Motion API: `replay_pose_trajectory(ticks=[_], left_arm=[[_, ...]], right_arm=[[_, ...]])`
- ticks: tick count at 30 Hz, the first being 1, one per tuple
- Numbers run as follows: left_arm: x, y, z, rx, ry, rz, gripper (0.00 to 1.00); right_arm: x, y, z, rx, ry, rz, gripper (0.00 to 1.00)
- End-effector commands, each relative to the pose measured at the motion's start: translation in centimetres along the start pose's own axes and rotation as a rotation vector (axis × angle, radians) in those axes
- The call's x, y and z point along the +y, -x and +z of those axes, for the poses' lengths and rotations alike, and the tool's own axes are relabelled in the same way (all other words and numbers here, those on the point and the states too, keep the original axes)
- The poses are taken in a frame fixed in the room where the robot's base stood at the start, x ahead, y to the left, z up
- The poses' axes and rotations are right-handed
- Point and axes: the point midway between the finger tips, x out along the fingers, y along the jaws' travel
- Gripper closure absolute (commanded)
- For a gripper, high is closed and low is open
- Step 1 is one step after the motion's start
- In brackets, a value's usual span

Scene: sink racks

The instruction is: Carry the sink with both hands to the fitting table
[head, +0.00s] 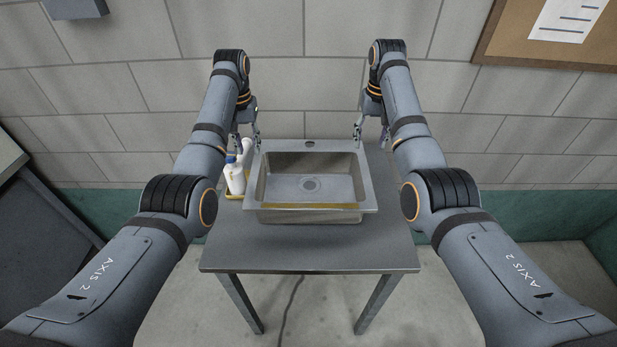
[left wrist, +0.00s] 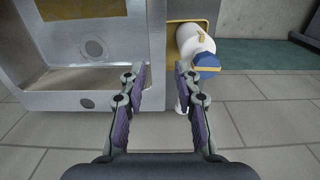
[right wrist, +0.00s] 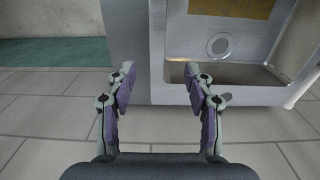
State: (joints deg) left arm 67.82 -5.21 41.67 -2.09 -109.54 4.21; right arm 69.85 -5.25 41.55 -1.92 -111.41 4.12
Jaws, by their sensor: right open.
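The grey metal sink (head: 366,185) sits basin up on a small grey table (head: 310,258), with a round drain and a yellow strip along its front wall. My left gripper (head: 246,138) is at its far left corner. In the left wrist view its open fingers (left wrist: 158,75) stand either side of the sink's side rim (left wrist: 155,45), with gaps visible. My right gripper (head: 370,138) is at the far right corner. In the right wrist view its open fingers (right wrist: 160,72) stand either side of the opposite rim (right wrist: 150,40). I cannot tell whether this is the fitting table.
A white bottle with a blue cap (head: 236,180) stands on a yellow base close to the sink's left side, near my left gripper. A block wall (head: 310,90) is behind the table. A dark cabinet (head: 40,220) stands at the far left.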

Motion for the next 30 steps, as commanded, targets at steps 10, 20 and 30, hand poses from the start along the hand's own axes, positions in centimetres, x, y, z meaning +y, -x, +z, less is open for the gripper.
replay_pose_trajectory(ticks=[10,20,30], left_arm=[[0.0,-5.1,0.1,-0.005,0.0,0.0,0.68],[0.0,-9.8,0.0,-0.002,0.0,0.0,0.68],[0.0,-10.5,0.0,0.0,0.0,0.0,0.68]], right_arm=[[0.1,-5.1,0.1,-0.004,-0.001,0.0,0.47],[0.1,-9.8,0.1,-0.002,-0.001,0.001,0.47],[0.1,-10.6,0.0,-0.001,-0.001,0.0,0.47]])
